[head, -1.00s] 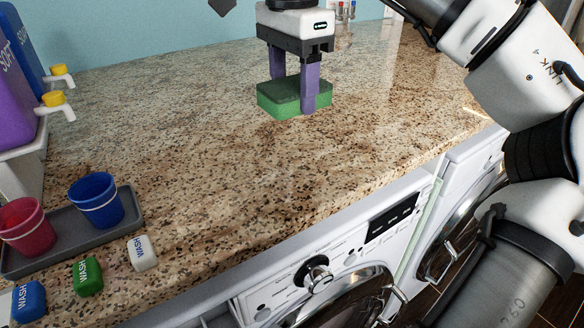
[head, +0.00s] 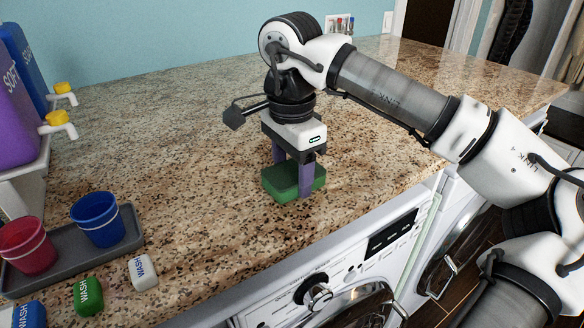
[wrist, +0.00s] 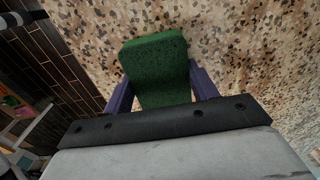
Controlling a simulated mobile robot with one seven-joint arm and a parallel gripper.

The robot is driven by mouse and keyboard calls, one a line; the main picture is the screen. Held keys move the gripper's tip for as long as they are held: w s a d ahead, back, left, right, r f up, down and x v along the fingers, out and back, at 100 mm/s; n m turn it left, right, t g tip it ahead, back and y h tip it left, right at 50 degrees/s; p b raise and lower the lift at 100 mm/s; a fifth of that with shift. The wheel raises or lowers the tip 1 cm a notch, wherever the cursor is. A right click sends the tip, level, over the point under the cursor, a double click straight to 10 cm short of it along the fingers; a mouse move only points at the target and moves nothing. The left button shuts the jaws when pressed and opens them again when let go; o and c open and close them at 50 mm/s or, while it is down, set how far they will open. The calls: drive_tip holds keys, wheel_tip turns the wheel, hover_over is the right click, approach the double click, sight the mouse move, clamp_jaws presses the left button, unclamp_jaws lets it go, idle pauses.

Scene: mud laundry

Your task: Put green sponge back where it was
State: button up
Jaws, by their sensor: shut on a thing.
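The green sponge (head: 283,183) is a flat green block near the front edge of the speckled countertop. My gripper (head: 293,180) points down over it, with its two purple fingers shut on the sponge's sides. In the wrist view the sponge (wrist: 158,65) sits between the purple fingers, one on each side. I cannot tell whether its underside touches the counter.
The countertop (head: 190,150) is clear around the sponge. A grey tray (head: 75,255) with a red cup (head: 27,250) and a blue cup (head: 97,222) stands at left, near several WASH pods (head: 88,297). Soap dispensers (head: 22,110) stand behind. A washer (head: 330,285) is below the front edge.

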sight(292, 172)
drive_tip(key=shift+f, duration=0.1)
drive_tip(key=shift+f, duration=0.15)
drive_tip(key=o, duration=1)
drive_tip(key=shift+o, duration=0.2)
wheel_tip(292, 172, up, 13)
drive_tip(key=shift+f+b, duration=0.2)
drive_tip(key=shift+b, duration=0.1)
drive_tip(key=shift+s, duration=0.1)
